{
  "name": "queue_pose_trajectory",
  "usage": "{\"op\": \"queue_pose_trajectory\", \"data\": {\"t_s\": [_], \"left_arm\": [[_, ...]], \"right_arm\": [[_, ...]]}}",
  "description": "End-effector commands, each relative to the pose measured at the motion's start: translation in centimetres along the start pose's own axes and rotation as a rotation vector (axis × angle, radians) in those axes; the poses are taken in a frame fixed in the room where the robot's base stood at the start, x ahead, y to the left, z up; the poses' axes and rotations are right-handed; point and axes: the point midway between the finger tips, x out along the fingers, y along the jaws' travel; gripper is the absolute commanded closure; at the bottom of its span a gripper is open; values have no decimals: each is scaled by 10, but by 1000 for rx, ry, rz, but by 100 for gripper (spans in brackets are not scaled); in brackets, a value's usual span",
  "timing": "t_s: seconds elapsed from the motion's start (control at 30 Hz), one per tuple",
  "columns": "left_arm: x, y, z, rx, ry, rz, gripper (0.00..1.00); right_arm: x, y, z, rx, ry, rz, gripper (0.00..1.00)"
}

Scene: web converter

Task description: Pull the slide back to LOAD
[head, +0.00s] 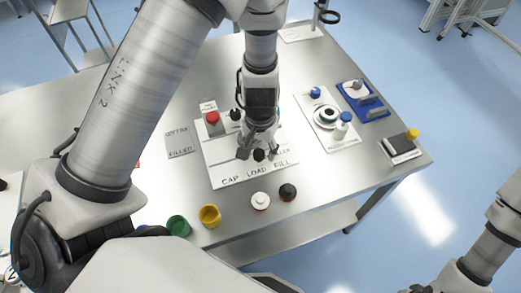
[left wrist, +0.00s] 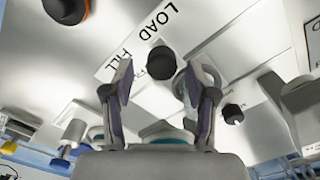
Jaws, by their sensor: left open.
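The white station plate (head: 225,172) lies on the metal table, with CAP, LOAD and FILL printed along its front edge. A black knob (head: 259,155), likely the slide's handle, stands on the plate behind LOAD and FILL. My left gripper (head: 258,154) is open and low over the plate, its fingers around or just above this knob. In the left wrist view the black knob (left wrist: 161,63) shows between the two open fingertips (left wrist: 160,78), with a gap on each side; I cannot tell their height difference. The slide's body is mostly hidden. My right gripper is out of view.
A red button (head: 212,117) and another black knob (head: 235,114) stand at the plate's back. A white fixture (head: 325,116) and blue tray (head: 373,108) stand right.

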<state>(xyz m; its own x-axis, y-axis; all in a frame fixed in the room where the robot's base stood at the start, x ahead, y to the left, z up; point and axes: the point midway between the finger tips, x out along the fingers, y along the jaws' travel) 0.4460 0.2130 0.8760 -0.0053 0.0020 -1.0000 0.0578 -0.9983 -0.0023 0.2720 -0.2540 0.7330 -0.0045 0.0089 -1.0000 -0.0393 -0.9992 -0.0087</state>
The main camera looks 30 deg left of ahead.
Motion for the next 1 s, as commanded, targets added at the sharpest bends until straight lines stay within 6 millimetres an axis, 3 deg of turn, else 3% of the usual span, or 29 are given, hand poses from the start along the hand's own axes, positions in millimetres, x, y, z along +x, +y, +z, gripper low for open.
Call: {"op": "queue_pose_trajectory", "data": {"t_s": [0.3,0.47,1.0], "left_arm": [[8,0,0,0,0,0,43],[8,0,0,0,0,0,100],[7,-11,10,1,2,0,100]], "right_arm": [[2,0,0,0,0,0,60],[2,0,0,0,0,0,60],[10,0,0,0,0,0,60]]}}
